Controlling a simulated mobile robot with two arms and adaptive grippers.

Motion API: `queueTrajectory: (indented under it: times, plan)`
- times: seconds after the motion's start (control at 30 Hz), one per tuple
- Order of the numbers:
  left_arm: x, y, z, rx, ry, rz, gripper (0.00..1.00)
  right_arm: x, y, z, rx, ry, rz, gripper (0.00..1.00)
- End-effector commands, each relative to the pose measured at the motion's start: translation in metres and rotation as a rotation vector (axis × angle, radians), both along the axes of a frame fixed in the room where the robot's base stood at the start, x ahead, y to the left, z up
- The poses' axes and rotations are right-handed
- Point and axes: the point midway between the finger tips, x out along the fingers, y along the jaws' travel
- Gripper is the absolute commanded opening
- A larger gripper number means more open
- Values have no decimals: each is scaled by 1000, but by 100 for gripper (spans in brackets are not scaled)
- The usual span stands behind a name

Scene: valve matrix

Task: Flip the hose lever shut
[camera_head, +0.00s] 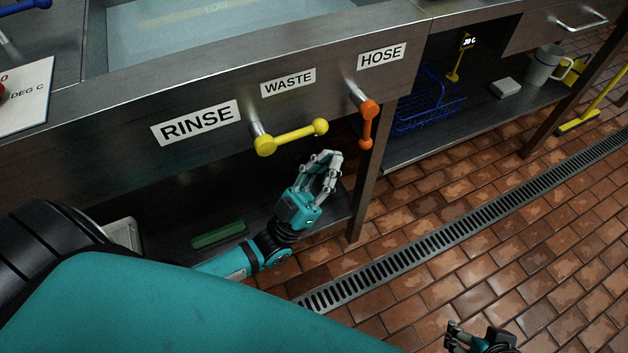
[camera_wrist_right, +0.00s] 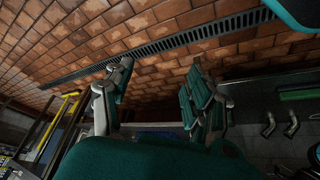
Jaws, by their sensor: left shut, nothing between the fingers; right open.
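The orange hose lever (camera_head: 367,123) hangs down from its stem on the steel front, below the HOSE label (camera_head: 382,56). My left gripper (camera_head: 331,157) is shut and empty. In the head view it appears below and left of the orange lever, with a visible gap between them. My right gripper (camera_wrist_right: 159,76) is open and empty, with its two fingers apart over the floor in the right wrist view. Only part of it shows at the bottom edge of the head view (camera_head: 460,335), far from the lever.
The yellow waste lever (camera_head: 292,137) lies nearly level, left of the orange lever and above my left gripper. A dark table leg (camera_head: 367,195) stands below the orange lever. A blue basket (camera_head: 430,100) sits on the right shelf. The tiled floor right of the drain grate (camera_head: 440,225) is clear.

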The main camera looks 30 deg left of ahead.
Motion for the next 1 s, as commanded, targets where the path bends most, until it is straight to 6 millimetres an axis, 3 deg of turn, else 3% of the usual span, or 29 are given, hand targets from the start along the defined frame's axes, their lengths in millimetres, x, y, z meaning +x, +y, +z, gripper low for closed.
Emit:
queueTrajectory:
  times: [0.07, 0.33, 0.87, 1.0]
  plan:
    - [10, -5, 11, -3, -3, -1, 0, -3, -1, -1, -3, 13, -1, 56]
    - [39, -19, 10, -1, 0, -1, 0, 29, 9, 8, 29, -141, 12, 56]
    - [42, -21, 10, -2, 0, 0, 0, 35, 11, 11, 35, -172, 13, 56]
    - [43, -22, 8, -9, -9, -1, 0, 49, 16, 17, 53, -248, 20, 56]
